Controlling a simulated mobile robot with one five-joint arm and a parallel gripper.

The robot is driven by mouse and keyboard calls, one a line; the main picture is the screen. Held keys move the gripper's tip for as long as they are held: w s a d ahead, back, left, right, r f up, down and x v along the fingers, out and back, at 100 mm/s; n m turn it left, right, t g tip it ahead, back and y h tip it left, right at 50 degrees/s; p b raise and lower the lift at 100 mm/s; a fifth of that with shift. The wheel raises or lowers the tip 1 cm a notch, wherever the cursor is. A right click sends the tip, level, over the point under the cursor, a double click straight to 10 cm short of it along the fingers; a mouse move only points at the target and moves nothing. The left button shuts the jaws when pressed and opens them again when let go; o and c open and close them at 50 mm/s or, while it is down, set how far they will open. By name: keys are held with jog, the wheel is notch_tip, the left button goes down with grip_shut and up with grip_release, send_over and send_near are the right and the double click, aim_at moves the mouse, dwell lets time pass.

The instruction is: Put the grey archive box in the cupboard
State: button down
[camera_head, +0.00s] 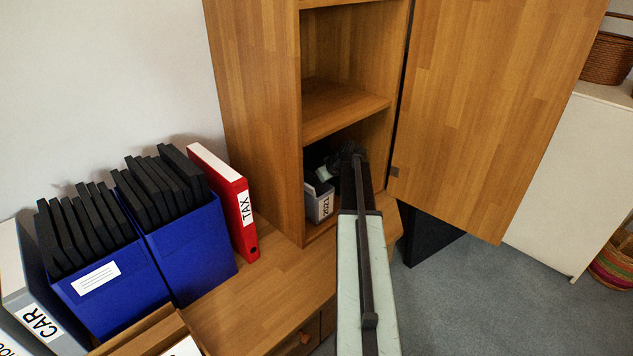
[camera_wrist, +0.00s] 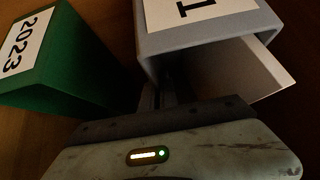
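The wooden cupboard (camera_head: 252,120) stands open in the head view. A grey box (camera_head: 319,206) labelled 2021 stands in its lower compartment, near the left wall; it cannot be told whether it is fully upright. My gripper (camera_head: 347,155) reaches into that compartment, beside and behind the box, and its fingers are dark and hard to make out. In the wrist view the grey box (camera_wrist: 200,38) is close ahead with its open side towards me. My fingertips (camera_wrist: 160,92) are at its left wall edge; whether they grip it is too dark to tell.
A green box (camera_wrist: 55,65) labelled 2023 is left of the fingers in the wrist view. The cupboard door (camera_head: 485,110) hangs open at right. A red TAX binder (camera_head: 228,203) and blue holders (camera_head: 190,247) stand on the wooden surface at left. The upper compartment (camera_head: 340,105) looks empty.

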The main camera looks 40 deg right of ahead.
jog(key=shift+f+b, duration=0.45)
jog(key=shift+f, duration=0.05)
jog(key=c, duration=1.6)
grip_release()
jog(key=shift+o, duration=0.2)
jog(key=shift+p+v, duration=2.35)
jog(key=shift+v, duration=0.75)
jog(key=s+d, duration=0.1)
jog(key=s, duration=1.9)
jog(key=shift+d, duration=0.35)
jog(key=shift+f, duration=0.1)
